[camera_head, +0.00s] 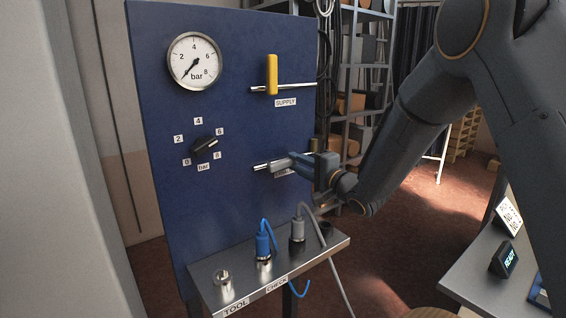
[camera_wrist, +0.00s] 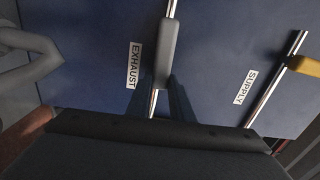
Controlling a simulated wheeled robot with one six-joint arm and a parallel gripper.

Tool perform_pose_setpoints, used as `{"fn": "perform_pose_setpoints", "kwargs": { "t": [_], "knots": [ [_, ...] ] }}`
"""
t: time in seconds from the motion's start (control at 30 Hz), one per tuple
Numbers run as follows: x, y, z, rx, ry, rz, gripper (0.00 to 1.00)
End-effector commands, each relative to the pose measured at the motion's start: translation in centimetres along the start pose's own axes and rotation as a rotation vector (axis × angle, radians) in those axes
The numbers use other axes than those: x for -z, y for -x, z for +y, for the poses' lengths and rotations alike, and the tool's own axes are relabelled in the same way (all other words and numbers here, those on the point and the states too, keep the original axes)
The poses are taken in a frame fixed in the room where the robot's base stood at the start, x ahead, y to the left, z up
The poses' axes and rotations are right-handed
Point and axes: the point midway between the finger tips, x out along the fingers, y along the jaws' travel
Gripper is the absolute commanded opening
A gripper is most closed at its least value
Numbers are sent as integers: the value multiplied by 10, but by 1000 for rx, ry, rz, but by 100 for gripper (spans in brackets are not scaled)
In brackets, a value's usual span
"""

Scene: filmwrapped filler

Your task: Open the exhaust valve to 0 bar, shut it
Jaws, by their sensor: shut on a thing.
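The exhaust valve's grey lever (camera_head: 280,164) lies roughly along its horizontal pipe on the blue panel. In the wrist view the lever (camera_wrist: 166,52) also runs nearly in line with the pipe, beside the EXHAUST label (camera_wrist: 134,66). My gripper (camera_head: 306,165) is shut on the lever; in the wrist view its dark fingers (camera_wrist: 161,98) flank the lever's near end. The round pressure gauge (camera_head: 194,61) has its needle pointing to the lower left, at about 0 bar. The gripper partly hides the exhaust label in the head view.
Above, the yellow supply lever (camera_head: 272,74) stands upright across its pipe. A black regulator knob (camera_head: 205,144) points towards the upper right, near 6. A metal shelf (camera_head: 262,273) below holds blue and grey plugs with cables. A table (camera_head: 463,268) stands at the right.

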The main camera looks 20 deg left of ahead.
Motion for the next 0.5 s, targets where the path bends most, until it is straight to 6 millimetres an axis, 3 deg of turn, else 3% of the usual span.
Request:
{"fn": "perform_pose_setpoints", "kwargs": {
  "t": [0.5],
  "knots": [
    [10, 5, 3, -1, -28, 13, 0]
  ]
}}
